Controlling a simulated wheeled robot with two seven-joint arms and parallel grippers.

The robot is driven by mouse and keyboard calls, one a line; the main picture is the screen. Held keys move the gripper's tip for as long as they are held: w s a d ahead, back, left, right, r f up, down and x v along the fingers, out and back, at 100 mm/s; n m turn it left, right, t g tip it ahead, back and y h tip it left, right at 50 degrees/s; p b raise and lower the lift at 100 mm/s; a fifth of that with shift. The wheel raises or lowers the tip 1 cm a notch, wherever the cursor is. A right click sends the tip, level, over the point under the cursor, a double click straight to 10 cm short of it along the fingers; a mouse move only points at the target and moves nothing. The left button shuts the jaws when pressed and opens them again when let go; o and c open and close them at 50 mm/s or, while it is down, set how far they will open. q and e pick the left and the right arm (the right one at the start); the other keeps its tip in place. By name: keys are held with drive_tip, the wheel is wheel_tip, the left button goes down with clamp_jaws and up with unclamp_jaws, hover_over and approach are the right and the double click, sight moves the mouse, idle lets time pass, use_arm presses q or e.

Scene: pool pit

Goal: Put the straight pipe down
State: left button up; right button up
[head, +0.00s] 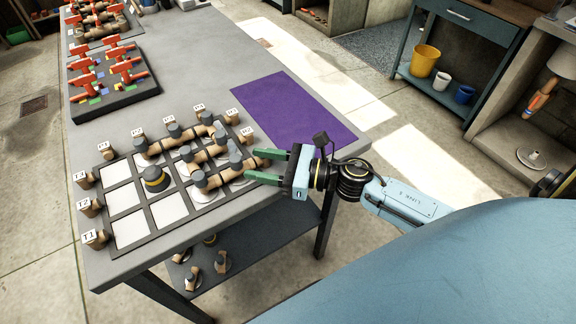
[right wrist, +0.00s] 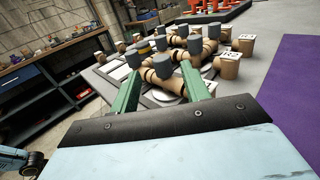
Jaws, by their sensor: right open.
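A tan straight pipe (head: 222,177) with grey upright fittings lies on the right part of a dark grid board (head: 150,238) with white cells. Other similar tan pipe pieces (head: 205,153) lie behind it, so I cannot tell for sure which one is the task's pipe. My right gripper (head: 255,165) is open, its green fingers pointing left at the pipe's right end. In the right wrist view the pipe (right wrist: 163,84) shows just beyond and between the spread fingertips (right wrist: 165,90); contact is unclear. My left gripper is in neither view.
Tan tag posts (head: 84,206) line the board's edges, and a grey-and-yellow fitting (head: 155,180) stands in one cell. A purple mat (head: 290,108) lies clear at the table's right. A dark block with red-handled valves (head: 115,88) stands behind. Pipe pieces sit on the lower shelf (head: 240,258).

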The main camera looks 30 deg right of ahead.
drive_tip(key=v, duration=0.5)
drive_tip(key=shift+s+d+b, duration=0.1)
drive_tip(key=shift+d+b, duration=0.05)
drive_tip(key=shift+b, duration=0.15)
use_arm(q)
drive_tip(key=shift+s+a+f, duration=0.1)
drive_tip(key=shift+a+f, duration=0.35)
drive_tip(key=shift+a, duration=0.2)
use_arm(e)
drive_tip(key=shift+s+d+r, duration=0.15)
drive_tip(key=shift+s+d, duration=0.1)
drive_tip(key=shift+d, duration=0.05)
